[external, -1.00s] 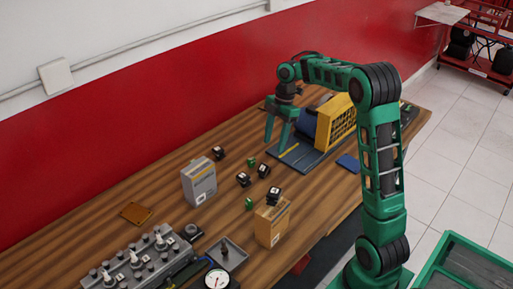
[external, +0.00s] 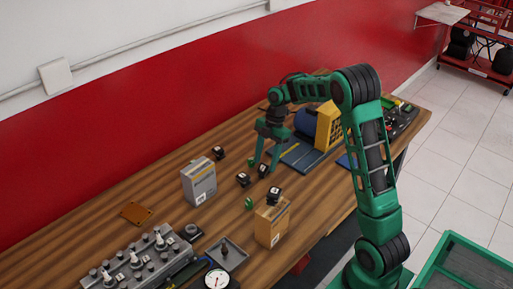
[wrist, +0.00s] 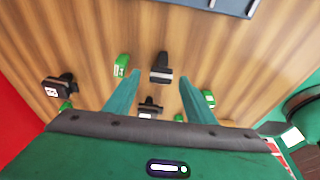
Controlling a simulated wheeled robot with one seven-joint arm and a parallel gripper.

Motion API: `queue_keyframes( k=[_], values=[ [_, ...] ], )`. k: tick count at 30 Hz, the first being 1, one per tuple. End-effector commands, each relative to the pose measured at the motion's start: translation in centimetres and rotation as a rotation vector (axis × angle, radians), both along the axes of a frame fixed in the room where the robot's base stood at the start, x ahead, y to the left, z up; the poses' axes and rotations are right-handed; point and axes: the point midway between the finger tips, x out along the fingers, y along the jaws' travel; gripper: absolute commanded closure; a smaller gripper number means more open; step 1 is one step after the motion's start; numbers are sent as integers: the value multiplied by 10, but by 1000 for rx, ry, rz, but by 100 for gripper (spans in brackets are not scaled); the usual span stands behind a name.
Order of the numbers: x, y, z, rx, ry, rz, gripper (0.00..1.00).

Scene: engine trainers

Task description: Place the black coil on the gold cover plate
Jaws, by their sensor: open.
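Several similar small black coils with white labels are on the wooden bench; I cannot tell which one is meant. The gold cover plate (external: 138,212) lies flat and bare on the bench at left.
A grey box (external: 199,182) stands between the coils and the plate. The orange box (external: 272,222) stands near the front edge. Small green parts (external: 249,203) lie among the coils. A grey engine head (external: 140,262) is front left; a yellow-blue unit (external: 328,125) is behind right.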

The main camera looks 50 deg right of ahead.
Motion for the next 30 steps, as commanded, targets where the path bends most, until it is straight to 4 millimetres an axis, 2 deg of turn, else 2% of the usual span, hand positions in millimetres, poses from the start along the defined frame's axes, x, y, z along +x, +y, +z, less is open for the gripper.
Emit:
queue_keyframes(
  k=[5, 13, 14, 19, 20, 30],
  values=[
    [0, 5, -18, 0, 1, -2, 50],
    [0, 5, -20, -1, -2, -1, 50],
    [0, 5, -20, -1, -2, -1, 55],
    [0, 5, -20, -1, 0, -2, 95],
    [0, 5, -20, -1, 0, -2, 99],
    [0, 5, -17, -1, -3, -2, 100]
  ],
)
